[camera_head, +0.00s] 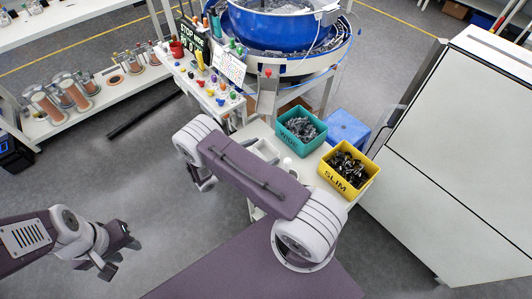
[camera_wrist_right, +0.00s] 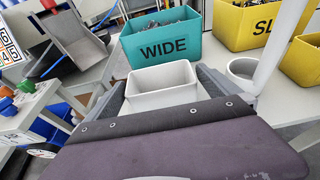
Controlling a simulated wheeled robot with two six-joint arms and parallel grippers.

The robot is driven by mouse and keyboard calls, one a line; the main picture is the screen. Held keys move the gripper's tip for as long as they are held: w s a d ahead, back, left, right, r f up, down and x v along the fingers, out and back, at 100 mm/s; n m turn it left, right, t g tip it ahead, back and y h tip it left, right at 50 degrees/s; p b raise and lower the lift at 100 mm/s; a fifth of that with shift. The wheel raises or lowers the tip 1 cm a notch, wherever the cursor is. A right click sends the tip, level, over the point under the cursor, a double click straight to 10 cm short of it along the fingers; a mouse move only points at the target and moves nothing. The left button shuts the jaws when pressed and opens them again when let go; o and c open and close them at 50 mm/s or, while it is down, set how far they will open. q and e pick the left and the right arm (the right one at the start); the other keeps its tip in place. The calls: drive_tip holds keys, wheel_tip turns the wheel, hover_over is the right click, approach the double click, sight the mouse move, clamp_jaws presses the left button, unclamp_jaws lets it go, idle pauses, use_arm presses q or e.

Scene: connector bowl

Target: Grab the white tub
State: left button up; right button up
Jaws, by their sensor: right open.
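The white tub (camera_wrist_right: 163,99) sits upright on the light table in the right wrist view, just in front of the teal WIDE bin (camera_wrist_right: 160,46). My right gripper (camera_wrist_right: 162,84) is open, with one grey finger on each side of the tub. I cannot tell whether the fingers touch it. In the head view the tub (camera_head: 265,149) shows partly behind my right arm, which hides most of that gripper. My left gripper (camera_head: 118,258) is open and empty over the floor at lower left, far from the tub.
The teal bin (camera_head: 301,130) and yellow SLIM bin (camera_head: 348,169) hold dark parts. A white round holder (camera_wrist_right: 243,69) stands right of the tub. A blue bin (camera_head: 347,128), a blue bowl feeder (camera_head: 285,28) and a white cabinet (camera_head: 455,140) stand nearby.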

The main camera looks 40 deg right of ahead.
drive_tip(key=shift+x, duration=1.2)
drive_tip(key=shift+a, duration=0.1)
drive_tip(key=c, duration=1.1)
